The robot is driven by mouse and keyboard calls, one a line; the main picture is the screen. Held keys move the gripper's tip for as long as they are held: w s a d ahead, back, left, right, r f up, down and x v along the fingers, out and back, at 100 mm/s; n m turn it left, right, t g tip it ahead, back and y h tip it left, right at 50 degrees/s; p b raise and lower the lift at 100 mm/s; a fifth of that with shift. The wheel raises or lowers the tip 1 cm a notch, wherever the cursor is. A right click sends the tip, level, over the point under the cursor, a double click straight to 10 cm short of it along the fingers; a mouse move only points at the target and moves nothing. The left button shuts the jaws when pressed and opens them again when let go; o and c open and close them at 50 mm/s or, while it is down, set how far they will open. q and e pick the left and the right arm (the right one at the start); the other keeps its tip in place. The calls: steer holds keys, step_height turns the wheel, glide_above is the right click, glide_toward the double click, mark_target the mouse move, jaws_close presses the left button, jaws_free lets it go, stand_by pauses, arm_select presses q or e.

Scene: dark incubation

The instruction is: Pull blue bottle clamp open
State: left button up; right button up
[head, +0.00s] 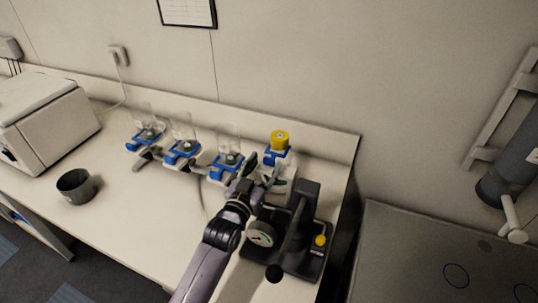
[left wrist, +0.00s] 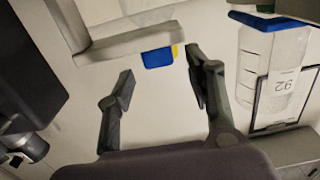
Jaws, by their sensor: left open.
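Three blue clamps stand in a row along the back of the bench in the head view: a left one (head: 145,141), a middle one (head: 182,152) and a right one (head: 224,168). Each has clear glassware in it. A bottle with a yellow cap (head: 280,138) and blue collar stands to their right. My left gripper (head: 262,171) is open, between the right clamp and the bottle. In the left wrist view its fingers (left wrist: 160,85) are apart with bare bench between them. A small blue block (left wrist: 159,57) on a grey arm lies just beyond the fingertips. My right gripper is not in view.
A labelled clear bottle (left wrist: 270,75) stands close to the right finger in the wrist view. A dark device with a gauge (head: 300,235) stands by my left forearm. A dark cup (head: 76,187) and white box (head: 45,122) are at the left. The middle bench is clear.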

mark_target(268, 160)
arm_select(q)
steer(key=shift+x, duration=1.9)
jaws_close()
